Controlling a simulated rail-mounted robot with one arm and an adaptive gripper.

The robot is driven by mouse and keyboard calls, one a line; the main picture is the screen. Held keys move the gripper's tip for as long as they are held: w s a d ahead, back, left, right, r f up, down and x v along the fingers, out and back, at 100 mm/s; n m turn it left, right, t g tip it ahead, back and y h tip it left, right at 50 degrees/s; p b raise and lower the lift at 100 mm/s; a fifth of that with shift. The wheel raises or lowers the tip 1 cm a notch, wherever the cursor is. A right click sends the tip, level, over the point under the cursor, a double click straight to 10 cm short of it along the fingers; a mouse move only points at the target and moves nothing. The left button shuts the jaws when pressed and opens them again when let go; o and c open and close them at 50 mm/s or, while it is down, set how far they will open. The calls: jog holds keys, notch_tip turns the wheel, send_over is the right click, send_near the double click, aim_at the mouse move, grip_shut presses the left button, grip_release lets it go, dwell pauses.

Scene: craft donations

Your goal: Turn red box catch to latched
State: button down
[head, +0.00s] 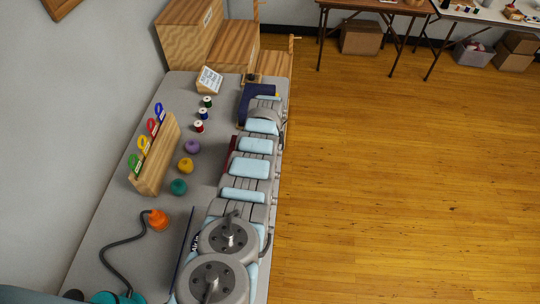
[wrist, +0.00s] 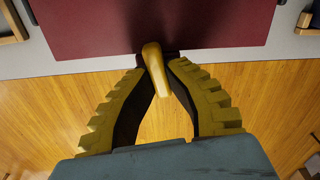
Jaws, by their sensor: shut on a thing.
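The dark red box (wrist: 205,25) fills the top of the wrist view. A brass-coloured catch (wrist: 157,70) sticks out from the middle of its near edge, tilted slightly in the picture. My gripper (wrist: 159,62) has its two ridged yellow fingers on either side of the catch, with the tips closed in on it near the box edge. In the head view only a dark red sliver of the box (head: 232,150) shows beside my arm. My arm hides the rest of the box, and the catch and fingertips cannot be made out there.
On the grey table (head: 105,225) stand a wooden rack (head: 156,160) with coloured-handled tools, several thread spools (head: 203,113), yarn balls (head: 185,165) and an orange-ended corded thing (head: 158,220). Wooden boxes (head: 190,35) stand at the far end.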

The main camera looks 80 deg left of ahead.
jog(key=shift+d+f+m, duration=0.1)
jog(key=shift+m, duration=1)
jog(key=c, duration=1)
grip_release()
jog(key=shift+c, duration=0.2)
jog(key=shift+r, duration=1.15)
notch_tip(320, 180, up, 10)
jog(key=shift+f, duration=0.15)
